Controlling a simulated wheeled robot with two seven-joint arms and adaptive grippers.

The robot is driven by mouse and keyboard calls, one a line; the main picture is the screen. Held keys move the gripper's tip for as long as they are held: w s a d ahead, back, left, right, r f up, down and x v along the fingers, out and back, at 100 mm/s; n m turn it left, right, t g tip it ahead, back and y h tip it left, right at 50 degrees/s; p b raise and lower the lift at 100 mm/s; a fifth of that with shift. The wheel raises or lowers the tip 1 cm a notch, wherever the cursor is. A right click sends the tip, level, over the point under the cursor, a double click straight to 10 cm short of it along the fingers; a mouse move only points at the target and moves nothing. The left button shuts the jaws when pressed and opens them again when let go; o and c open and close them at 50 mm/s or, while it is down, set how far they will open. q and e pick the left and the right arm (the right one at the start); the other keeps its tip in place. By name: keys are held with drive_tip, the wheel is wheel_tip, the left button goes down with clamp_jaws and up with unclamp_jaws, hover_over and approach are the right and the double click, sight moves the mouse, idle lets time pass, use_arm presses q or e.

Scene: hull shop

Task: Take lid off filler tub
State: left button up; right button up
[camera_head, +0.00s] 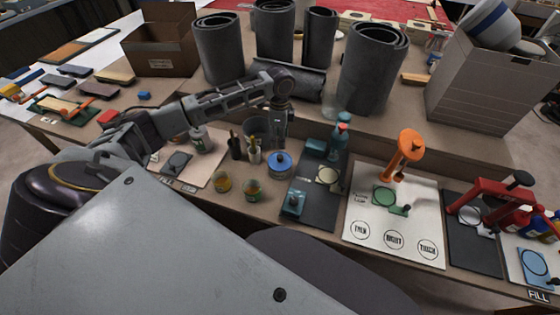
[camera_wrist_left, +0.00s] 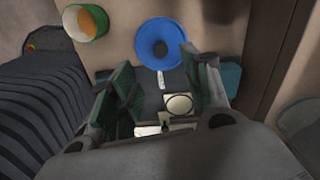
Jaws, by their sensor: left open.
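The filler tub appears to be the round blue-lidded tub (camera_head: 280,163) on the workbench, with a dark knob in the middle of its lid. Its blue lid also shows in the left wrist view (camera_wrist_left: 146,33), seen from above beyond the fingertips. The lid hides the tub body in that view. My left gripper (camera_head: 278,139) hangs pointing down, just behind and above the tub in the head view. In the wrist view its fingers (camera_wrist_left: 160,76) are spread with nothing held between them. My right gripper is not in view.
Two small jars (camera_head: 252,189) stand left of the tub. A dark holder with tools (camera_head: 252,148) is close behind it. A dark mat (camera_head: 310,211) with a teal block (camera_head: 293,203) and a teal bottle (camera_head: 339,143) lies right. Grey rolls (camera_head: 370,70) stand at the back.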

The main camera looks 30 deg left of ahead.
use_arm(q)
hover_over(280, 156)
wheel_tip(280, 156, down, 5)
drive_tip(key=shift+a+r, duration=0.1)
drive_tip(key=shift+r, duration=0.05)
drive_tip(key=shift+f+b, duration=0.3)
drive_tip(key=shift+f, duration=0.9)
wheel_tip(280, 156, down, 3)
drive_tip(key=shift+r+b, duration=0.1)
drive_tip(key=shift+b, duration=0.2)
drive_tip(key=shift+f, duration=0.65)
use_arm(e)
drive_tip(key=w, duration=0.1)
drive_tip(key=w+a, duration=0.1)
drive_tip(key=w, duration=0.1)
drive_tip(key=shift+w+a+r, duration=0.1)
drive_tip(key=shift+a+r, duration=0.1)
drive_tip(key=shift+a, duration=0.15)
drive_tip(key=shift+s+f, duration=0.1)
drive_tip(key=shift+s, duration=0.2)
